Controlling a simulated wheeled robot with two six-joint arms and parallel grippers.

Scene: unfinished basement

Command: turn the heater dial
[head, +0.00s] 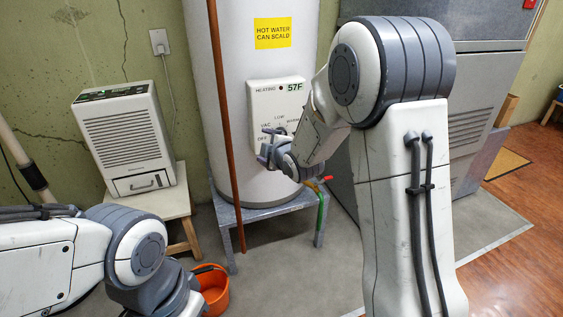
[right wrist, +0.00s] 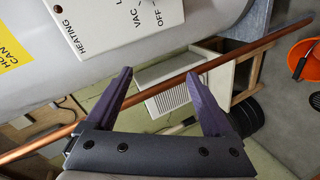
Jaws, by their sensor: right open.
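The white water heater (head: 235,50) stands on a grey stand in the head view. Its control panel (head: 268,98) has a "57F" readout, a dark red light and printed settings including OFF, VAC and LOW. The dial itself cannot be made out; my right gripper (head: 268,146) covers the panel's lower part. In the right wrist view the panel (right wrist: 112,18) is cut off by the top edge, beyond the fingertips. My right gripper (right wrist: 160,84) is open with nothing between its fingers. Whether it touches the panel is unclear. My left arm shows at lower left, its gripper out of sight.
A copper pipe (head: 222,120) runs upright in front of the heater, left of my right gripper. A dehumidifier (head: 124,140) sits on a small wooden stool. An orange bucket (head: 213,288) is on the floor. A grey metal cabinet (head: 480,95) stands at the right.

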